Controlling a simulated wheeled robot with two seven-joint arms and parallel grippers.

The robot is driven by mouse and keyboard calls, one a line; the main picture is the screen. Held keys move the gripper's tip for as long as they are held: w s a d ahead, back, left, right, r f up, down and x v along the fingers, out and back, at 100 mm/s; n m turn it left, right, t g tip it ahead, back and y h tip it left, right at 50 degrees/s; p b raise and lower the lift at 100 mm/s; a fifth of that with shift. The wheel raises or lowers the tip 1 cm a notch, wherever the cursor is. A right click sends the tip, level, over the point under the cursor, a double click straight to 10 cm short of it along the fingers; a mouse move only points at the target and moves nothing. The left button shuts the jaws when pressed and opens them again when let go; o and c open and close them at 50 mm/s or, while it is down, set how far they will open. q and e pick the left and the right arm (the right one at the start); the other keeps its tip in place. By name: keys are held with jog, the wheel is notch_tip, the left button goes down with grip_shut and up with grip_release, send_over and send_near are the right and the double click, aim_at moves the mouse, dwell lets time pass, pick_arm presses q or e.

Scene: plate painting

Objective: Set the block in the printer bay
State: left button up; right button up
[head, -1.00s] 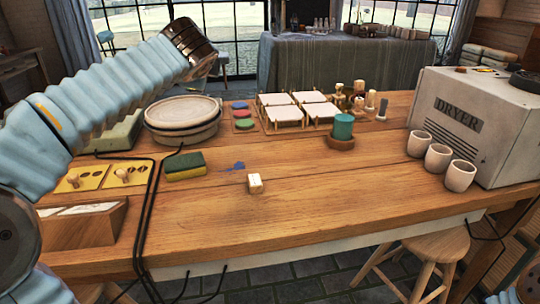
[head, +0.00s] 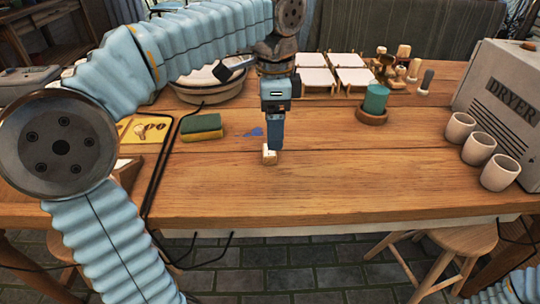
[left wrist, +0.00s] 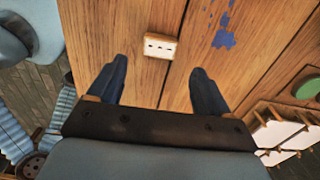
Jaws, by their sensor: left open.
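A small pale block (head: 269,158) with dark marks on one face lies on the wooden table near the middle. It also shows in the left wrist view (left wrist: 160,46). My left gripper (head: 275,147) points down just over the block and partly hides it in the head view. In the left wrist view its two dark blue fingers (left wrist: 158,66) are spread and empty. The block lies ahead of the fingertips, between their lines, and is not gripped. My right gripper is out of view. I cannot make out a printer bay in these frames.
A yellow-green sponge (head: 201,127) and black cables lie left of the block. A green cylinder (head: 376,98) stands in a brown dish at the back. Three white cups (head: 478,149) stand by the dryer (head: 507,100). The front middle of the table (head: 350,185) is clear.

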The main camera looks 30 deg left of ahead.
aim_at(269, 154)
pick_arm(q)
jog(key=f, duration=0.5)
jog(key=shift+d+f+b, duration=0.15)
jog(key=shift+d+b, duration=0.1)
jog(key=shift+b, duration=0.05)
jog(key=shift+c, duration=0.4)
jog(key=c, duration=1.1)
